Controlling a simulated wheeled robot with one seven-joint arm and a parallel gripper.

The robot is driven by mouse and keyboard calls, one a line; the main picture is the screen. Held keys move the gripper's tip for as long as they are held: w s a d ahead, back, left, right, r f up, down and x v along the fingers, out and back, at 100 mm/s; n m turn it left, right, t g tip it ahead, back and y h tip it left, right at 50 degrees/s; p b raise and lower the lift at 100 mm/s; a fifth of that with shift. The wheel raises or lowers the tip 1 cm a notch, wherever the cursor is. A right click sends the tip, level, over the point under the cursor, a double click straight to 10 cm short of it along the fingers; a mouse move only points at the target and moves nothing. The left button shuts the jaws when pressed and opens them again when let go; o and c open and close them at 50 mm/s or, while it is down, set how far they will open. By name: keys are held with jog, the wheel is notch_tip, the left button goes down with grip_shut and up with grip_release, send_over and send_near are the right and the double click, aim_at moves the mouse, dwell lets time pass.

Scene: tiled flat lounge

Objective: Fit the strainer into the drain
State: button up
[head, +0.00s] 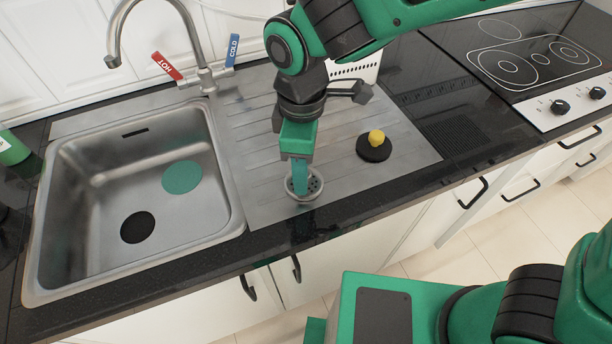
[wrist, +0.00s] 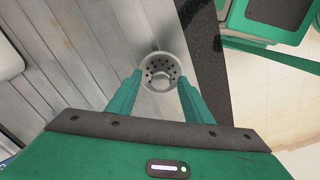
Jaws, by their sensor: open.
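The strainer (head: 313,187) is a small round grey metal basket with holes and a central knob. It sits on the ribbed drainboard near the counter's front edge. It also shows in the wrist view (wrist: 160,62). My gripper (head: 300,182) points down at it and is open. In the wrist view the two green fingers (wrist: 160,78) stand on either side of the strainer; whether they touch it I cannot tell. In the sink basin, a dark round opening (head: 137,227) that looks like the drain shows at the lower left of the floor.
A teal disc (head: 182,177) lies on the basin floor beside the dark opening. A black plug with a yellow knob (head: 375,146) sits on the drainboard right of my gripper. The tap (head: 205,80) stands behind the basin. A stove (head: 540,60) is at the right.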

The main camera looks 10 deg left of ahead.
jog(key=c, duration=1.2)
jog(key=shift+o, duration=0.2)
jog(key=shift+r, duration=0.15)
jog(key=shift+r, duration=0.25)
jog(key=r, duration=0.3)
jog(key=shift+s+a+r, duration=0.1)
jog(key=shift+a+r, duration=0.15)
jog(key=shift+r, duration=0.15)
jog(key=s+a+r, duration=0.6)
jog(key=s+a, duration=0.1)
jog(key=a, duration=0.1)
jog(key=shift+s+a+r, duration=0.15)
jog(key=shift+s+r, duration=0.1)
